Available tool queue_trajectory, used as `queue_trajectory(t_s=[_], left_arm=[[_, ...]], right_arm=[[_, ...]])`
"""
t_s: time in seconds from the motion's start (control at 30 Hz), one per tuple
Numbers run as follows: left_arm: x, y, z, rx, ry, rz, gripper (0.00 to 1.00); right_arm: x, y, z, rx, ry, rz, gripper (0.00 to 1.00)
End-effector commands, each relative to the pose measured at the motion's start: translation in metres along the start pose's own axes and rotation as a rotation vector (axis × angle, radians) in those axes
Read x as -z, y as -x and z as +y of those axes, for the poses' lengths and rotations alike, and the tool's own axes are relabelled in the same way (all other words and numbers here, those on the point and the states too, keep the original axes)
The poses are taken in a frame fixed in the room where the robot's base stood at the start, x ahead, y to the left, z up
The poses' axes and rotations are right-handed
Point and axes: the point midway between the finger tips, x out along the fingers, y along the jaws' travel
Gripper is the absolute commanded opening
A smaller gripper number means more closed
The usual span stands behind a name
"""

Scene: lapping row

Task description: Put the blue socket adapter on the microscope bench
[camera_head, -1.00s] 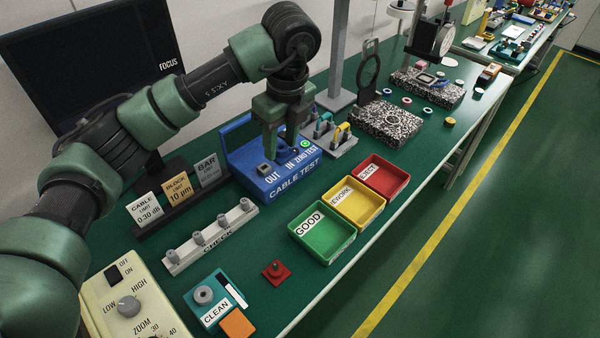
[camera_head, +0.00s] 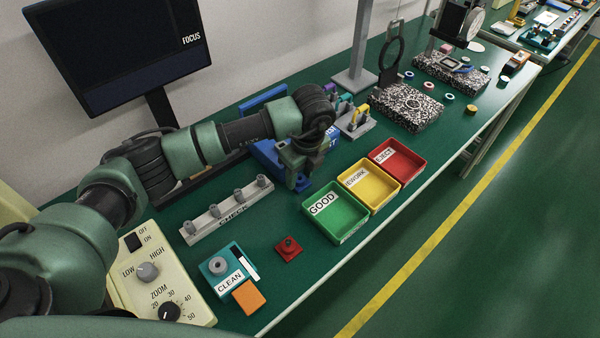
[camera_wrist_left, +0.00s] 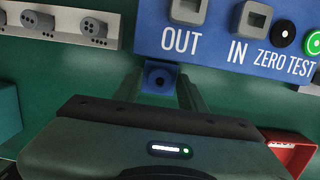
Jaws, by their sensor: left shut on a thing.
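The blue socket adapter (camera_wrist_left: 160,77) is a small blue block with a dark round hole. In the left wrist view it sits between the two fingers of my left gripper (camera_wrist_left: 160,92), which is shut on it. In the head view my left gripper (camera_head: 297,180) points down over the green bench (camera_head: 262,215), between the check rack and the green tray; the adapter cannot be made out there. The blue cable tester (camera_head: 262,154) stands behind the gripper, mostly hidden by my arm. Its OUT and IN sockets show in the left wrist view. My right gripper is not in view.
The check rack (camera_head: 206,226) is left of the gripper. Green (camera_head: 340,233), yellow (camera_head: 373,200) and red (camera_head: 402,170) trays stand right. A FOCUS screen (camera_head: 120,55), a zoom panel (camera_head: 195,304), a CLEAN block (camera_head: 217,283) and a red piece (camera_head: 289,249) are also on this bench.

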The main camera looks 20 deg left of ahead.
Motion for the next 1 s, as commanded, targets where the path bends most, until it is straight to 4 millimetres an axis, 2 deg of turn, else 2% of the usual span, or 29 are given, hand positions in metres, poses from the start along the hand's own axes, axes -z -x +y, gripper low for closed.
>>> queue_trajectory(t_s=[0.33,0.37,0.4,0.43,0.83,1.0], left_arm=[[0.001,-0.004,-0.001,0.002,0.000,0.000,0.00],[0.000,-0.004,0.000,0.001,0.000,0.000,0.47],[0.000,-0.003,0.000,0.001,0.000,0.000,0.58],[0.000,-0.003,0.000,0.001,0.000,0.000,0.63],[0.000,0.003,-0.001,0.003,0.000,0.000,0.63],[-0.001,0.029,-0.002,0.006,-0.001,-0.002,0.63]], right_arm=[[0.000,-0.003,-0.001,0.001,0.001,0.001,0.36],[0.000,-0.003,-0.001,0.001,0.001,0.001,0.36],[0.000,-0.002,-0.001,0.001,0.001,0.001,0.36],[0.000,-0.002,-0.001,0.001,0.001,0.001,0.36],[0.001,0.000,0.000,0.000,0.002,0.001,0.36],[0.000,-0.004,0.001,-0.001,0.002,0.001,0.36]])
